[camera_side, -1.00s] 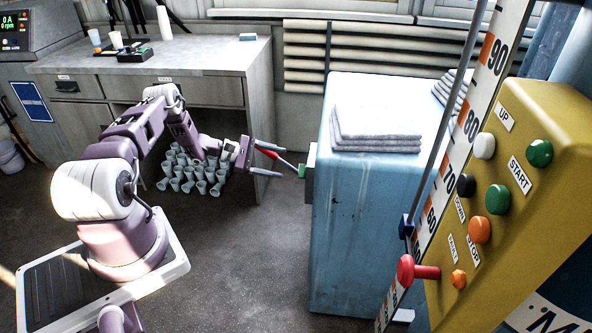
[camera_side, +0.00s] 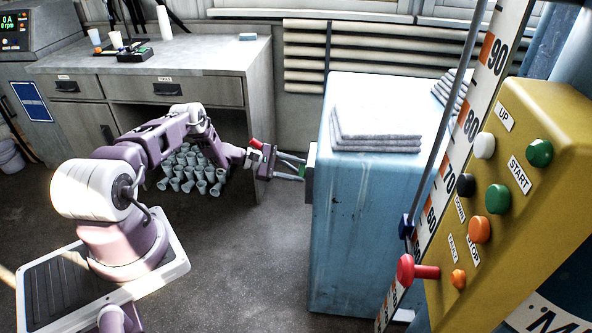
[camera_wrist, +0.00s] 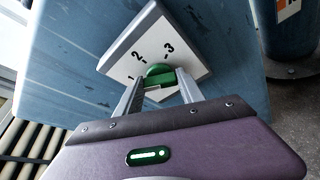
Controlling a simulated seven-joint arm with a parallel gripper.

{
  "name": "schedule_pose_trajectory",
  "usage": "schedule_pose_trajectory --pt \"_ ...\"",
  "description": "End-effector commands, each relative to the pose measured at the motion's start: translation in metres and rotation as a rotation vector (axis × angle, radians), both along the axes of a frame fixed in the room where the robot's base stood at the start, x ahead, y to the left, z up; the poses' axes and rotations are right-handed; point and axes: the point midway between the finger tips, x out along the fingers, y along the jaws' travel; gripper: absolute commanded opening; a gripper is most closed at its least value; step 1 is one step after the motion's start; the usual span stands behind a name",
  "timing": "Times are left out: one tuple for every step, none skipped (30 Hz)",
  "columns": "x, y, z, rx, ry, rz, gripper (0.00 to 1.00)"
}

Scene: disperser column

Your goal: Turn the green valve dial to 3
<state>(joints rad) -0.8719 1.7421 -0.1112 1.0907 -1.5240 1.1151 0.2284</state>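The green valve dial (camera_wrist: 159,71) sits on a pale square plate (camera_wrist: 184,34) marked 1, 2 and 3, on the side of the blue cabinet. Dashes stand beside the numbers. I cannot tell which number the dial points to. My gripper (camera_wrist: 160,79) has one finger on each side of the dial, with the fingertips close to it. I cannot tell whether they press on it. The fingers partly cover the plate's lower part.
The blue cabinet (camera_side: 350,230) carries folded white cloths (camera_side: 375,120). A grey desk (camera_side: 200,60) stands behind my arm, with several grey cups (camera_side: 190,172) on the floor below it. A yellow control box (camera_side: 530,200) is at the right. Open floor lies in front of the cabinet.

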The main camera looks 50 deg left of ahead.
Motion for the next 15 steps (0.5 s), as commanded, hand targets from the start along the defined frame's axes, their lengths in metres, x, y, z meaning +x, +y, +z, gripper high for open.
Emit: schedule_pose_trajectory --pt "0.0 0.0002 0.0002 0.0 -0.001 0.001 0.14" --pt "0.0 0.0002 0.0002 0.0 -0.001 0.001 0.08" --pt "-0.0001 0.0003 0.0001 0.0 -0.001 0.001 0.05" --pt "-0.0001 0.0003 0.0002 0.0 -0.001 0.001 0.05" --pt "-0.0001 0.0003 0.0002 0.001 -0.001 0.0 0.05" --pt "-0.0001 0.0003 0.0002 0.002 -0.003 0.001 0.05" --pt "-0.0002 0.0003 0.0002 0.004 -0.005 0.002 0.05" --pt "-0.0002 0.0003 0.0002 0.007 -0.008 0.002 0.05" --pt "-0.0003 0.0004 0.0002 0.013 -0.014 0.002 0.05" --pt "-0.0004 0.0005 0.0001 0.019 -0.02 0.001 0.05" --pt "-0.0005 0.0005 0.0 0.027 -0.027 0.002 0.05" --pt "-0.0007 0.0006 -0.0002 0.037 -0.038 0.003 0.05" --pt "-0.0008 0.0005 -0.0003 0.047 -0.048 0.003 0.05" --pt "-0.001 0.0004 -0.0004 0.059 -0.06 0.003 0.05" --pt "-0.001 0.0002 -0.0004 0.076 -0.079 0.003 0.05"
